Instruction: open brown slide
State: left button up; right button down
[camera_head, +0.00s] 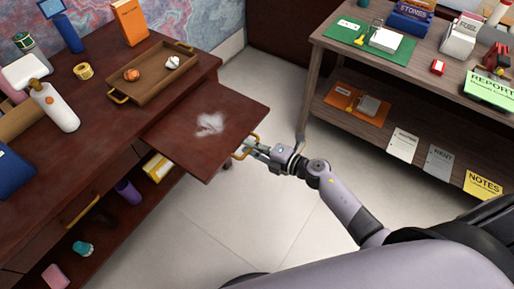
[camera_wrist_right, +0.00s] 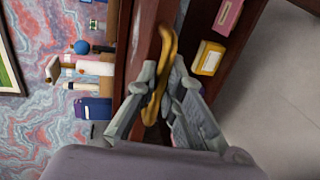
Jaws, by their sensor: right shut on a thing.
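The brown slide (camera_head: 205,128) is a dark red-brown flat board that sticks out from the right side of the desk, with a pale white smudge on top. Its gold handle (camera_head: 246,147) is at its outer right edge. My right gripper (camera_head: 253,148) is shut on this handle. In the right wrist view the gold handle (camera_wrist_right: 160,75) runs between the two grey fingers of the right gripper (camera_wrist_right: 162,92). My left gripper is not in view.
On the desk (camera_head: 100,130) stand a wooden tray (camera_head: 150,90) with two small balls, a white bottle (camera_head: 55,107) and an orange box (camera_head: 130,22). A shelf table (camera_head: 455,90) stands at the right. Bare floor (camera_head: 280,95) lies between them.

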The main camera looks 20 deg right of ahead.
aim_at(239, 139)
jog(key=x, duration=0.2)
jog(key=r+x, duration=0.1)
jog(key=x, duration=0.2)
jog(key=shift+w+a, duration=0.1)
jog(key=shift+w, duration=0.05)
jog(key=c, duration=1.7)
grip_release()
jog(key=v, duration=1.2)
